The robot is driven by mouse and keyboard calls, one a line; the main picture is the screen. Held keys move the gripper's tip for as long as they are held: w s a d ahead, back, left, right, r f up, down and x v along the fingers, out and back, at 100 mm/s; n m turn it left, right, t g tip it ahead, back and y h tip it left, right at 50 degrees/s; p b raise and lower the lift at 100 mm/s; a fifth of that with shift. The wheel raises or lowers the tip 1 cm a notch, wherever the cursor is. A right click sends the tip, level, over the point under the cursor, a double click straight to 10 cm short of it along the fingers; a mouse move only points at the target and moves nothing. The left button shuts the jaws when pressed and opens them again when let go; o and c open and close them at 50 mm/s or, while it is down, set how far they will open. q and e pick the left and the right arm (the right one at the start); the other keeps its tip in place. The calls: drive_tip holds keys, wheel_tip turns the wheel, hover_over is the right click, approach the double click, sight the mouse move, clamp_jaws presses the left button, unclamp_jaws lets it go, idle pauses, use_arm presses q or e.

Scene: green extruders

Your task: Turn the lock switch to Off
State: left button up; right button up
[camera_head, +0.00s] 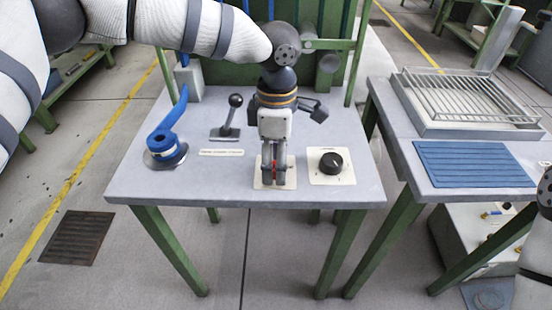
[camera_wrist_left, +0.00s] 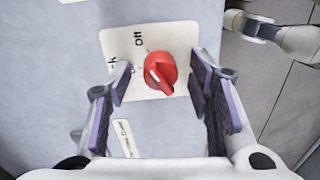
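The red lock switch (camera_wrist_left: 160,72) is a round knob with a raised grip and a white mark, on a cream plate (camera_wrist_left: 120,42). "Off" is printed beside the knob; a second label near the plate's edge is partly hidden. My left gripper (camera_head: 274,177) points down over the plate. In the wrist view its purple-padded fingers (camera_wrist_left: 160,80) stand apart on both sides of the knob, with visible gaps. My right gripper is out of view.
A second table to the right holds a wire rack (camera_head: 465,95) and a blue mat (camera_head: 473,163).

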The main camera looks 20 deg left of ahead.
use_arm(q)
wheel_tip(320, 180, up, 12)
drive_tip(key=shift+w, duration=0.25)
drive_tip(key=shift+f, duration=0.1)
